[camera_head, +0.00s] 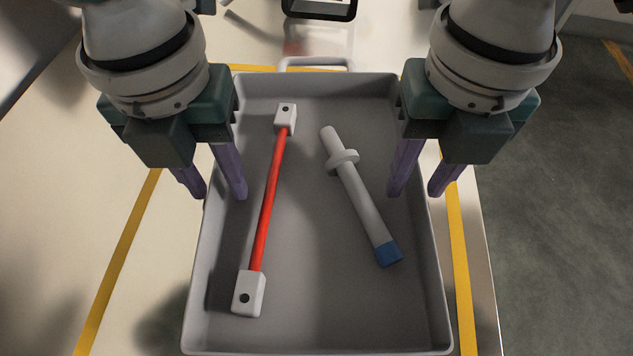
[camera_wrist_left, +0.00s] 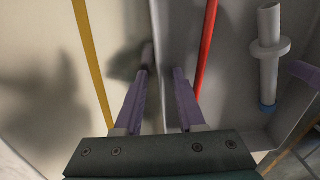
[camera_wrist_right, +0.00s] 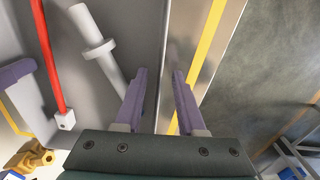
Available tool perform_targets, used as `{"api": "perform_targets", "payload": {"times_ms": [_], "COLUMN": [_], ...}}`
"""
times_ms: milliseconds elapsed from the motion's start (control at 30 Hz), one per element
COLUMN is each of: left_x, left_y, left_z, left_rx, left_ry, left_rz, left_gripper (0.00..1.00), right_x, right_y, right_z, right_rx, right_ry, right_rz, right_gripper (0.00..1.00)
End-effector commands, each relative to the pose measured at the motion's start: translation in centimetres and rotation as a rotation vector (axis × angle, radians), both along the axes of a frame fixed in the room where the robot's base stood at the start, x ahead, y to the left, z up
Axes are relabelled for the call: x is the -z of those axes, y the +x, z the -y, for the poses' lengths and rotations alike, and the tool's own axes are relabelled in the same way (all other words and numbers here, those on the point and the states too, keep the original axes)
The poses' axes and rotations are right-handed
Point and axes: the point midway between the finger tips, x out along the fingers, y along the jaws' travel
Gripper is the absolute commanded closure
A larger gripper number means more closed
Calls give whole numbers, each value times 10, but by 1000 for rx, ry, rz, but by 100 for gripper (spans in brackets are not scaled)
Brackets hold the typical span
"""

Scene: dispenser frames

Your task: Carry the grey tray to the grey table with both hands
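The grey tray (camera_head: 320,318) lies on a pale surface in the head view. It holds a red rod with white end blocks (camera_head: 268,205) and a white-grey stick with a collar and blue end (camera_head: 362,205). My left gripper (camera_head: 219,195) is open at the tray's left wall, one finger inside and one outside. My right gripper (camera_head: 417,193) is open at the right wall in the same way. Both wrist views show a gap between the fingers with the tray wall (camera_wrist_left: 163,60) between them; contact cannot be told. I cannot identify the grey table.
The pale surface (camera_head: 60,190) has yellow lines (camera_head: 120,260) around the tray. Its right edge lies close beside the tray, with dark grey floor (camera_head: 560,230) beyond. A dark-framed object (camera_head: 320,8) stands behind the tray. Brass-coloured parts (camera_wrist_right: 30,158) show in the right wrist view.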

Motion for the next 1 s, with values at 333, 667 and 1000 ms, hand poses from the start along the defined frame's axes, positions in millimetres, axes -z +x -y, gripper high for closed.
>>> {"api": "perform_targets", "payload": {"times_ms": [333,667,1000], "left_x": [0,0,0], "left_y": [0,0,0], "left_z": [0,0,0], "left_rx": [-1,-1,-1], "left_ry": [0,0,0], "left_rz": [0,0,0], "left_gripper": [90,100,100], "right_x": [0,0,-1], "right_y": [0,0,0], "right_z": [0,0,0], "right_rx": [0,1,1], "right_ry": [0,0,0], "right_rz": [0,0,0], "right_gripper": [90,100,100]}}
